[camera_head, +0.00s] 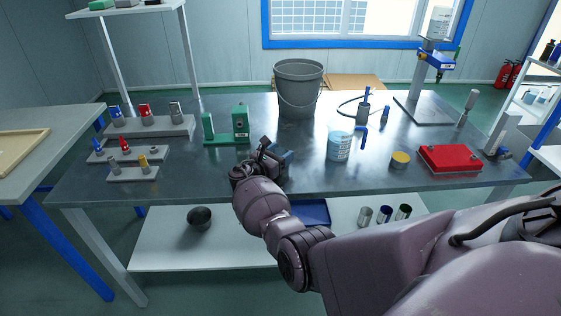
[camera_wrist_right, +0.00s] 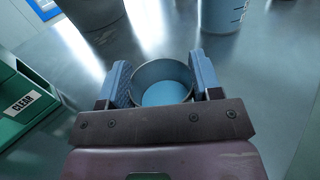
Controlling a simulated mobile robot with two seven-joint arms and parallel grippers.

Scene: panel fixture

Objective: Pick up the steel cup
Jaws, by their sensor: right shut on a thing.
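The steel cup (camera_wrist_right: 162,92) is a round, open-topped metal cup with a bluish inside. In the right wrist view it sits upright between the two blue fingers of my right gripper (camera_wrist_right: 163,84), which is shut on it. In the head view my right gripper (camera_head: 277,158) is over the front middle of the steel table (camera_head: 220,180), and the gripper hides the cup. I cannot tell whether the cup is clear of the tabletop. My left gripper is not in view.
A grey bucket (camera_head: 299,92) stands behind the gripper. A green fixture (camera_head: 228,132) is to its left, with grey stepped blocks (camera_head: 150,127) beyond. A light-blue container (camera_head: 339,148), yellow-topped tin (camera_head: 400,160) and red case (camera_head: 449,159) are to its right.

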